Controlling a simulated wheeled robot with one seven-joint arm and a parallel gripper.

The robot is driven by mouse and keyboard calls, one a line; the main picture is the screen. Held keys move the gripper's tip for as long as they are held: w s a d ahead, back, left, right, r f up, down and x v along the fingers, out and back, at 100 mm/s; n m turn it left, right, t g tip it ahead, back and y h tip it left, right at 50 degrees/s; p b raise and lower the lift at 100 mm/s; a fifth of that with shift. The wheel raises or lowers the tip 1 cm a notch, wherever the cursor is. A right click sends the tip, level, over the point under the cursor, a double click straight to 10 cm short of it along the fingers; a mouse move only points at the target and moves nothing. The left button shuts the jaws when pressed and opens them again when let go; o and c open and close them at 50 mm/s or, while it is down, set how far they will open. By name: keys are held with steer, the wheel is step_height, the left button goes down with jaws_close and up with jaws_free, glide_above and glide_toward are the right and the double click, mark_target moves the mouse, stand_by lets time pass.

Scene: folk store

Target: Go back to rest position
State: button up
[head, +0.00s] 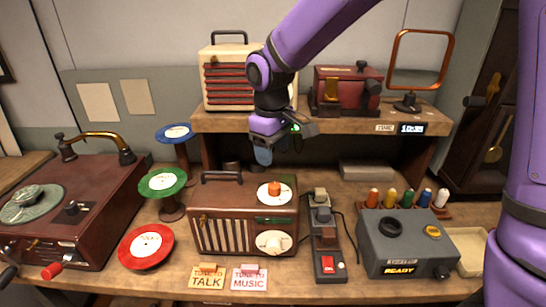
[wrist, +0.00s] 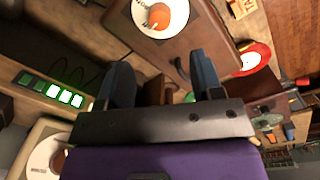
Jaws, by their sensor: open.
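My purple arm reaches in from the upper right of the head view. My gripper (head: 264,155) hangs in front of the raised shelf, above the back of the brown radio (head: 215,215). In the wrist view my gripper (wrist: 160,85) has its two dark fingers spread apart with nothing held between them. The radio has an orange knob (head: 274,188) on a white dial and a pale knob (head: 272,242) below. The orange knob also shows in the wrist view (wrist: 158,16).
A raised shelf (head: 340,124) holds a cream slatted box (head: 222,90), a red machine (head: 345,88) and a copper-framed mirror (head: 418,60). A record player (head: 60,215), coloured discs on stands, a switch strip (head: 325,240) and a grey "READY" box (head: 400,245) crowd the bench.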

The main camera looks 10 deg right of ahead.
steer(key=s+d+r+m+t, duration=0.2)
steer(key=s+d+r+m, duration=0.2)
steer(key=s+d, duration=0.6)
steer(key=s+d+r+m+t, duration=0.2)
steer(key=s+d+r+m, duration=0.3)
steer(key=s+d+r, duration=0.4)
steer(key=s+d, duration=0.2)
steer(key=s, duration=0.2)
steer(key=shift+s+r+t, duration=0.2)
steer(key=shift+r+t, duration=0.05)
steer(key=shift+t, duration=0.15)
stand_by(0.8)
